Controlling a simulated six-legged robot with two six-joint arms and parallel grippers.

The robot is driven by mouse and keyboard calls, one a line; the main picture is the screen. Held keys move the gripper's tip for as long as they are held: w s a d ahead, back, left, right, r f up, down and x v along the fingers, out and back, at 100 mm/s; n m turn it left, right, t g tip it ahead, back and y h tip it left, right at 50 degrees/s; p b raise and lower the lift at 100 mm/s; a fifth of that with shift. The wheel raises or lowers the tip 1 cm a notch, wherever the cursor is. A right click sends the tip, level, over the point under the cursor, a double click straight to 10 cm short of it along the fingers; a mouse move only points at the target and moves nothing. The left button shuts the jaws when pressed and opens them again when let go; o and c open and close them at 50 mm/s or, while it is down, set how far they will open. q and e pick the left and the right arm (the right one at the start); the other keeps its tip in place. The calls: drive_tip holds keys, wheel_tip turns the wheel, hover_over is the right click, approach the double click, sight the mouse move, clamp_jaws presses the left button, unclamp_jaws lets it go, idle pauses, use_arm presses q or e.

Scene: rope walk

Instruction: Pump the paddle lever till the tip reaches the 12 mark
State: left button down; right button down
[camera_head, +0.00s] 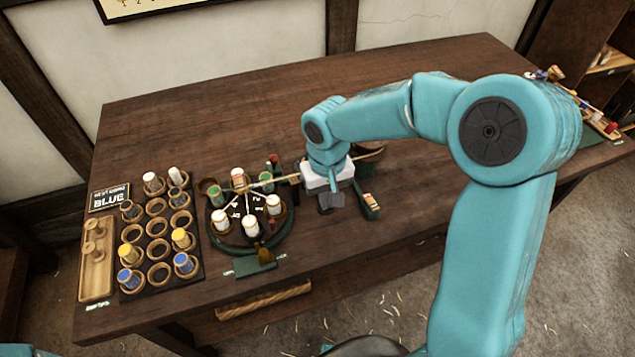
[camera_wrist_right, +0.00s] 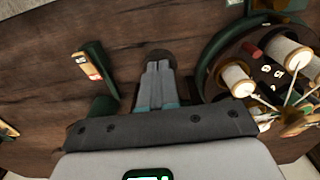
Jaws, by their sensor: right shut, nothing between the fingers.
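My right gripper (camera_head: 330,201) points down over the middle of the table, just right of the round bobbin carousel. In the right wrist view its fingers (camera_wrist_right: 158,68) are pressed together with nothing between them. A dark brown rounded piece (camera_wrist_right: 158,54), possibly the paddle lever's end, shows right at the fingertips; whether they touch it I cannot tell. A green bar with an orange and white label (camera_head: 371,204) lies just right of the gripper; it also shows in the wrist view (camera_wrist_right: 93,66). I cannot read a 12 mark or make out the tip. My left gripper is not in view.
The round carousel (camera_head: 283,236) holds several white bobbins, with a thin rod reaching toward my gripper. A dark rack (camera_head: 196,268) of cups with coloured spools and a wooden tray (camera_head: 83,284) stand at the left.

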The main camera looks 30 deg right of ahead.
drive_tip(key=shift+s+f+b, duration=0.1)
drive_tip(key=shift+f+b, duration=1.55)
drive_tip(key=shift+f, duration=0.35)
drive_tip(key=shift+f+b, duration=0.3)
drive_tip(key=shift+f, duration=0.05)
drive_tip(key=shift+r, duration=0.15)
wheel_tip(320, 180, up, 6)
drive_tip(key=p, duration=0.5)
drive_tip(key=shift+r, duration=0.1)
idle(0.5)
drive_tip(key=shift+f+b, duration=2.5)
drive_tip(key=shift+f, duration=0.7)
drive_tip(key=shift+r, duration=0.1)
